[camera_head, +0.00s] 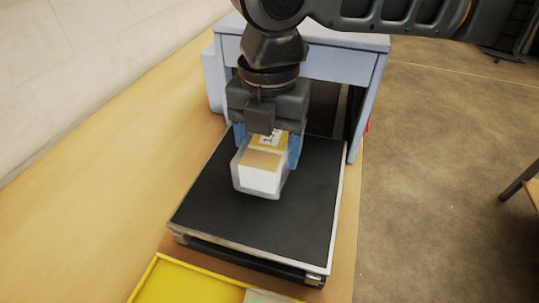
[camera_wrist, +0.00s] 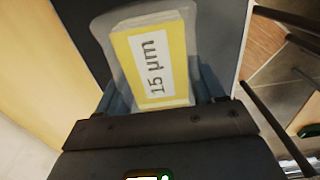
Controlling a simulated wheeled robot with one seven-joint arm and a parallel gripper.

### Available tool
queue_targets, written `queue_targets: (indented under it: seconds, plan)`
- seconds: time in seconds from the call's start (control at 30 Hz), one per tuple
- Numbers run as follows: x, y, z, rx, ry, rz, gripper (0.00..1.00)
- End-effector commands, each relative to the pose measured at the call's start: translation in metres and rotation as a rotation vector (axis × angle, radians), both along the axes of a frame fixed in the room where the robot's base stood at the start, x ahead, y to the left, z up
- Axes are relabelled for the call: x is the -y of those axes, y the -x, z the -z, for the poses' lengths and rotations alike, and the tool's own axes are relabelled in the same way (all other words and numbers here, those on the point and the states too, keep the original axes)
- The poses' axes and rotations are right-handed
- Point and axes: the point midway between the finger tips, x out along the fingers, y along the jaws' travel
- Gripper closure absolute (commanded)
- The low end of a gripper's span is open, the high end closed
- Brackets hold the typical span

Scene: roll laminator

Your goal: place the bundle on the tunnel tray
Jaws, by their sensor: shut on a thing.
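The bundle (camera_head: 262,172) is a white and yellow block in a clear wrap. In the wrist view the bundle (camera_wrist: 155,60) shows a yellow face with a white label reading "15 µm". My gripper (camera_head: 267,150) points down with its blue fingers on either side of the bundle, shut on it. The tunnel tray (camera_head: 250,232) is a black flat bed with a pale rim in front of the grey-blue machine. The bundle is over the middle to back part of the tray. I cannot tell whether its underside touches the tray.
The grey-blue machine housing (camera_head: 300,62) with its opening stands behind the tray, close to my arm. A yellow bin (camera_head: 165,283) is at the front edge. The wooden bench (camera_head: 120,180) is clear on the left. Open floor (camera_head: 450,170) lies to the right.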

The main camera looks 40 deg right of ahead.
Motion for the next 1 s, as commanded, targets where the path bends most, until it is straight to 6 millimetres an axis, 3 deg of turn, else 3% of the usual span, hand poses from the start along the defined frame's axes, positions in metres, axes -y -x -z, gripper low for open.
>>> queue_targets:
  seconds: [0.2, 0.6, 0.63, 0.9, 1.0]
  plan:
    - [0.000, 0.000, 0.026, -0.001, 0.000, 0.001, 0.71]
    - [0.000, 0.000, 0.032, 0.000, 0.000, 0.000, 0.71]
    - [0.000, 0.000, 0.032, 0.000, 0.000, 0.000, 0.31]
    - [0.001, 0.000, 0.031, 0.000, 0.000, 0.000, 0.06]
    - [0.001, 0.000, 0.031, 0.000, 0.000, 0.000, 0.06]
